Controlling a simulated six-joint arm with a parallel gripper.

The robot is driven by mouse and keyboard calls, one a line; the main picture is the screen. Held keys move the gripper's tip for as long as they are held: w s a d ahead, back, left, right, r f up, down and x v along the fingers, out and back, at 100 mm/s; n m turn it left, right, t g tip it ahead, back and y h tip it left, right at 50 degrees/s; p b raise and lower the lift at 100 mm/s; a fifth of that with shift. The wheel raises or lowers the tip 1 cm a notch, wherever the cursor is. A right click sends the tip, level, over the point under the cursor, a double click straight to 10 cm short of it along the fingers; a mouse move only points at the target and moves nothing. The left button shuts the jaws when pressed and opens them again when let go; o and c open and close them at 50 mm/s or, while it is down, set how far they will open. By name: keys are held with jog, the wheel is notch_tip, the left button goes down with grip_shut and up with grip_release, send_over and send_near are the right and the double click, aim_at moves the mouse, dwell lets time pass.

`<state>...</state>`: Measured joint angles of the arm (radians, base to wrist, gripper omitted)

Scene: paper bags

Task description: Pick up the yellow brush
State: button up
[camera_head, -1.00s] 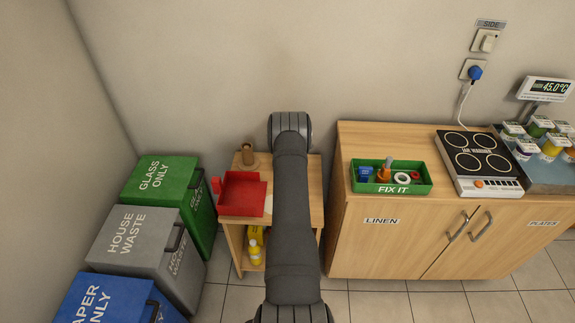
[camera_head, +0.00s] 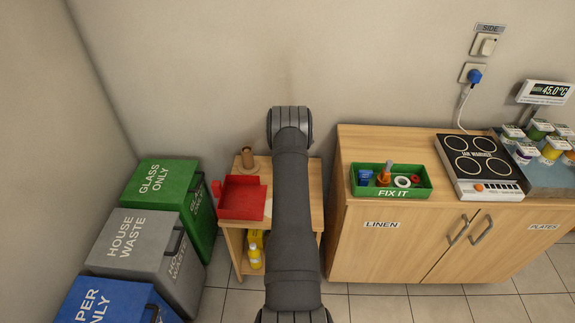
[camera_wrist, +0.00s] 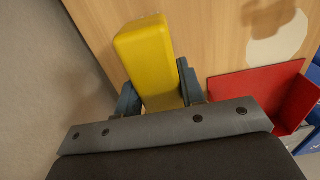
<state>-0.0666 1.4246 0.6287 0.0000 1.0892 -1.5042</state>
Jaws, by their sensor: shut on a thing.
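The yellow brush (camera_wrist: 143,45) shows in the wrist view as a smooth yellow block. It stands between the two dark fingers of my gripper (camera_wrist: 160,92), which is shut on it. Its lower end is hidden by the gripper body. In the head view my gripper and the brush are hidden behind my arm, over the small wooden stand (camera_head: 312,190).
A red dustpan (camera_head: 241,197) lies on the stand's top; it also shows at the right in the wrist view (camera_wrist: 255,90). A brown bottle-like object (camera_head: 248,158) stands behind it. Yellow bottles (camera_head: 255,255) sit below. Bins flank left; a wooden cabinet (camera_head: 400,245) stands right.

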jog(key=s+d+r, duration=0.5)
jog(key=d+r, duration=0.2)
jog(key=d, duration=0.3)
jog(key=shift+s+d, duration=0.15)
jog(key=shift+d, duration=0.05)
jog(key=shift+o, duration=1)
jog(key=shift+s+a+m, duration=0.2)
jog(key=shift+s+m, duration=0.15)
jog(key=shift+m, duration=0.3)
jog(key=shift+s+a+m, duration=0.15)
jog(key=shift+s+m, duration=0.2)
jog(key=shift+m, duration=0.3)
jog(key=shift+c, duration=0.2)
jog(key=shift+s+a+f+m, duration=0.8)
jog(key=shift+s+a+m, duration=0.95)
jog(key=shift+s+m, duration=4.45)
jog(key=shift+w+f+m, duration=0.5)
jog(key=shift+f, duration=0.55)
jog(key=shift+w+f+m, duration=0.5)
jog(key=shift+w+f, duration=0.05)
jog(key=shift+f, duration=0.5)
jog(key=shift+w+f+m, duration=0.5)
jog(key=shift+f, duration=0.55)
jog(key=shift+f, duration=0.15)
